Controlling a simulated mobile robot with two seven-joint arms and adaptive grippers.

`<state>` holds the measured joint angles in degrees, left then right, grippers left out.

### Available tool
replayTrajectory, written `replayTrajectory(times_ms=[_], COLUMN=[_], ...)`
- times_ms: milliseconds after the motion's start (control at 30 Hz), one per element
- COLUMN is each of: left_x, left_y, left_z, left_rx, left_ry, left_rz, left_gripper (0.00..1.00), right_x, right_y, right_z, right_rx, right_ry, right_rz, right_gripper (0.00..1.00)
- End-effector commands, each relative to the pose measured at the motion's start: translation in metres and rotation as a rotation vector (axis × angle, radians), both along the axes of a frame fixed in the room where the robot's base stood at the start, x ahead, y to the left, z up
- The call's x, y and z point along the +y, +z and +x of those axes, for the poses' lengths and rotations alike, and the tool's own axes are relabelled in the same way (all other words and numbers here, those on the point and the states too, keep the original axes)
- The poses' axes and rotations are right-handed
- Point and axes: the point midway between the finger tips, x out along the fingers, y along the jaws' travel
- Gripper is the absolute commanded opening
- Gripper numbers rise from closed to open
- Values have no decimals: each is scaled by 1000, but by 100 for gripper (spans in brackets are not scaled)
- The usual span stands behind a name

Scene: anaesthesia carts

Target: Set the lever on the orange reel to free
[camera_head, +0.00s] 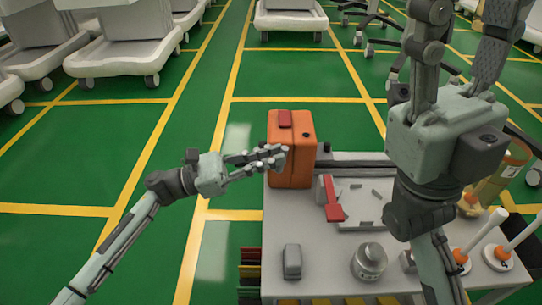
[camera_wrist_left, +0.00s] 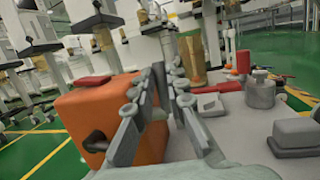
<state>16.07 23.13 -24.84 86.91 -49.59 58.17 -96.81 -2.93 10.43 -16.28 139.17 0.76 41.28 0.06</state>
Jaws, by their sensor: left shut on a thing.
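The orange reel (camera_head: 290,150) is a boxy orange block at the back left corner of the grey worktop, with a red piece (camera_head: 285,118) on top and a dark knob (camera_head: 306,136) on its right part. It fills the left of the left wrist view (camera_wrist_left: 85,115), with a dark opening in its near face. My left gripper (camera_head: 280,156) is at the reel's front, its fingers brought together at the tips (camera_wrist_left: 166,80). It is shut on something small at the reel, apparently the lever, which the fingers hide. My right gripper (camera_head: 465,40) is raised at the right, fingers apart and empty.
On the grey worktop (camera_head: 330,270) are a tray (camera_head: 365,215), a red-handled part (camera_head: 333,205), a round metal weight (camera_head: 369,262), a grey block (camera_head: 292,262) and white-and-orange pieces (camera_head: 497,257). White carts stand behind on the green floor.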

Motion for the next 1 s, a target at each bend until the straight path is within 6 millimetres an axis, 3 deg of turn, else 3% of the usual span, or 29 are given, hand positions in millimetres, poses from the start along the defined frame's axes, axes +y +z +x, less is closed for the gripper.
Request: replayTrajectory(times_ms=[367,400,467,800,1000], left_x=[0,0,0,2,28], left_y=[0,0,0,-1,-7], left_z=[0,0,0,0,-5], left_rx=[0,0,0,1,1], left_ry=[0,0,0,1,3], left_rz=[-5,-5,-5,-3,-1], left_gripper=[0,14,22,22,22], right_x=[0,0,0,0,0], right_y=[0,0,0,1,0], right_z=[0,0,0,-2,-1], right_rx=[0,0,0,-6,-3], right_ry=[-1,-1,-1,1,1], right_rz=[-1,-1,-1,0,0], right_gripper=[40,40,40,40,40])
